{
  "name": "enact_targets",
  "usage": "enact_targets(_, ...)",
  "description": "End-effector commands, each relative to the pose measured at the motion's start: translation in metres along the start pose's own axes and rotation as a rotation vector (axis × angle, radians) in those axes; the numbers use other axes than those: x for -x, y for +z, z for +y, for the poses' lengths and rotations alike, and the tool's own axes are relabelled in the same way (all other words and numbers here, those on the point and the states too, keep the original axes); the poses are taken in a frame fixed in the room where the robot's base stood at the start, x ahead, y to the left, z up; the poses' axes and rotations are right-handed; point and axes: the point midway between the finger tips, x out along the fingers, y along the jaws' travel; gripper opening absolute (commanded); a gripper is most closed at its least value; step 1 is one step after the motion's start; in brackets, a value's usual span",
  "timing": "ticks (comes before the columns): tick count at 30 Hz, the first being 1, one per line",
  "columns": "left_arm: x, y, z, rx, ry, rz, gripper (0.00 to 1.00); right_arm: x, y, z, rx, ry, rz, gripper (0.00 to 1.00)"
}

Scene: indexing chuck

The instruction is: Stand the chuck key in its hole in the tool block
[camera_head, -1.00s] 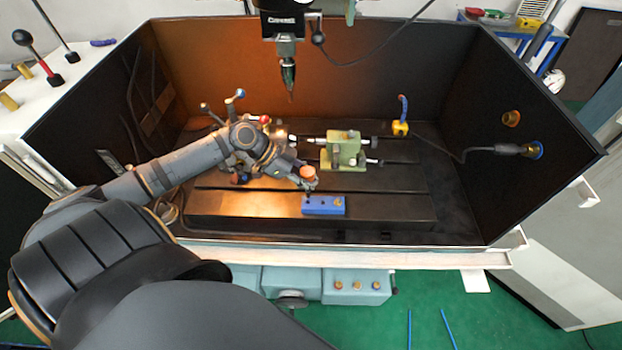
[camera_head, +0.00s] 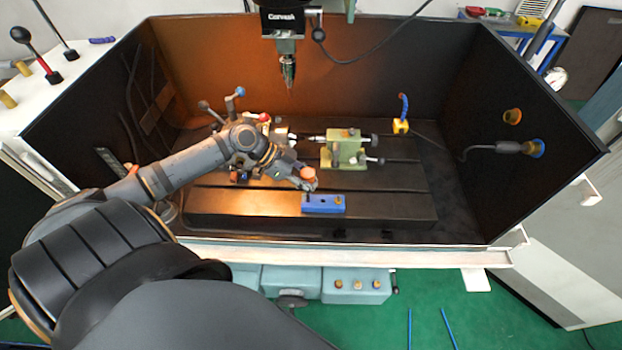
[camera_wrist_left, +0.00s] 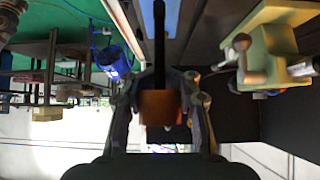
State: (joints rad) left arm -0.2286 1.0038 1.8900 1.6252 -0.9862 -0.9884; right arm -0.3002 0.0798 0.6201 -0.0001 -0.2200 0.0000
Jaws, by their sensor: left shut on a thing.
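The blue tool block (camera_head: 335,204) lies near the front edge of the machine table, with dark holes in its top. My left gripper (camera_head: 308,182) is just above its left end, shut on the chuck key (camera_head: 307,173). The key's orange head shows between the fingers. In the left wrist view the orange head (camera_wrist_left: 160,107) sits between the fingertips (camera_wrist_left: 160,100), and a dark shank runs from it to the blue block (camera_wrist_left: 146,18). The shank overlaps the block there; whether its tip is inside a hole I cannot tell.
A green tailstock (camera_head: 343,150) stands on the table behind the block; it also shows in the wrist view (camera_wrist_left: 270,45). The spindle (camera_head: 288,70) hangs above. Dark enclosure walls surround the table. The table right of the block is clear.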

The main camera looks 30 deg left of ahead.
Motion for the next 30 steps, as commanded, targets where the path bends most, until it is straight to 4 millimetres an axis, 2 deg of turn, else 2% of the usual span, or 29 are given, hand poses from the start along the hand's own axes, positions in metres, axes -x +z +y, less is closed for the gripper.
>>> enact_targets(30,-0.018,0.019,0.000,-0.001,0.000,0.000,0.00,-0.021,0.002,-0.002,0.000,0.000,0.000,0.40)
